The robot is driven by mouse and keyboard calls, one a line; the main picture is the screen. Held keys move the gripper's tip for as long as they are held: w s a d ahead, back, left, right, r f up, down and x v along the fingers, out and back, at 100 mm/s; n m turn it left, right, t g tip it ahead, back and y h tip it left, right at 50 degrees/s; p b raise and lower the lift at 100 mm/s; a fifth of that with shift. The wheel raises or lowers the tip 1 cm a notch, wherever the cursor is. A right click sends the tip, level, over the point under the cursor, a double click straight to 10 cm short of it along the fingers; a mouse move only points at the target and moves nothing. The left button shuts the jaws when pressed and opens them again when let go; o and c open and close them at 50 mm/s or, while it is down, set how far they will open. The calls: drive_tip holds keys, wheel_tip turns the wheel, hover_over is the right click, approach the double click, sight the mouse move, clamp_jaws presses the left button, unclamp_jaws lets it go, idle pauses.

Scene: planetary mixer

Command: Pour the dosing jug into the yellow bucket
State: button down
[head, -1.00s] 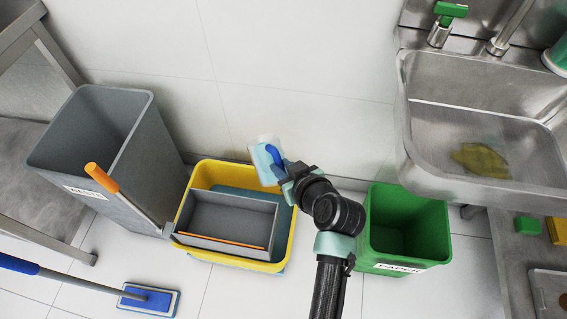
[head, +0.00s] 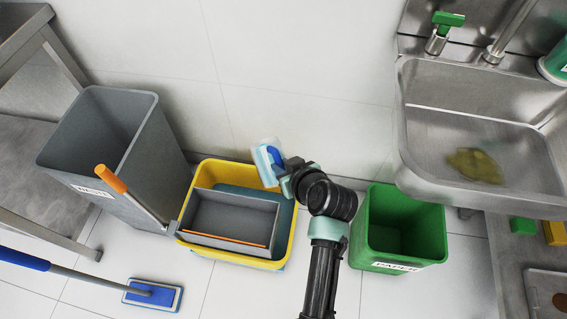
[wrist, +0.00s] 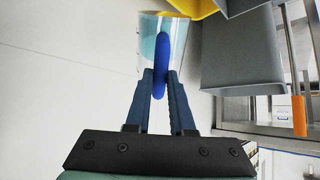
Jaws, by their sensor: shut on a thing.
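The dosing jug (head: 267,160) is a clear jug with a blue handle and pale blue liquid inside. My gripper (head: 283,172) is shut on the blue handle, which also shows between the fingers in the wrist view (wrist: 161,68). The jug is held above the back right part of the yellow bucket (head: 284,243), near the wall, and looks slightly tilted in the head view. The bucket stands on the floor with blue-grey liquid showing at its back right. A grey wringer tray (head: 232,220) covers its front left part.
A tall grey bin (head: 150,150) stands left of the bucket, with an orange-ended handle (head: 112,179) between them. A green paper bin (head: 400,235) stands to the right, below the steel sink (head: 480,140). A blue mop (head: 152,294) lies front left.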

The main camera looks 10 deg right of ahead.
drive_tip(key=shift+w+r+g+p, duration=0.3)
drive_tip(key=shift+r+p, duration=0.1)
drive_tip(key=shift+p, duration=0.3)
drive_tip(key=shift+f, duration=0.1)
drive_tip(key=shift+a, duration=0.1)
drive_tip(key=shift+w+a+r+g+p, duration=0.1)
drive_tip(key=shift+w+r+g+p, duration=0.25)
drive_tip(key=shift+p, duration=0.45)
drive_tip(key=shift+w+g+h+p, duration=0.15)
drive_tip(key=shift+g+h+p, duration=0.1)
drive_tip(key=shift+h+p, duration=0.1)
drive_tip(key=shift+f, duration=0.15)
